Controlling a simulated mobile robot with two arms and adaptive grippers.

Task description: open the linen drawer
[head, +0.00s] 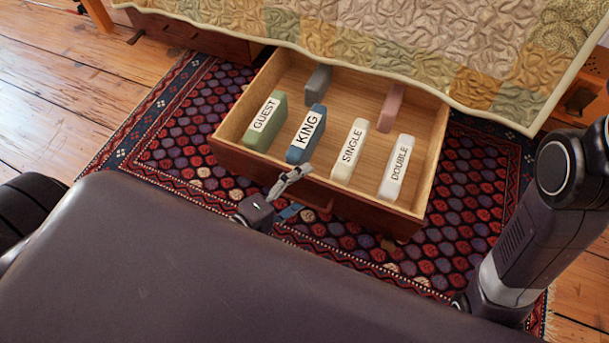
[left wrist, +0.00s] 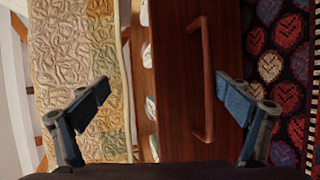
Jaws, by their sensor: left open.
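The linen drawer (head: 433,165) stands pulled out from under the bed in the head view, with labelled linen bundles inside. Its dark red-brown front (left wrist: 173,75) and bar handle (left wrist: 207,80) show in the left wrist view. My left gripper (head: 300,193) is at the drawer front in the head view. In the left wrist view its fingers (left wrist: 164,90) are spread wide, one on each side of the front, with the handle between them and nothing clamped. The handle is mostly hidden by the gripper in the head view. My right gripper is out of view.
The bundles read GUEST (head: 264,122), KING (head: 306,134), SINGLE (head: 350,150) and DOUBLE (head: 396,168); a grey and a pink one lie behind. A quilt (head: 400,40) hangs over the drawer's back. Another drawer (head: 190,35) is at upper left. A patterned rug (head: 180,130) covers the floor.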

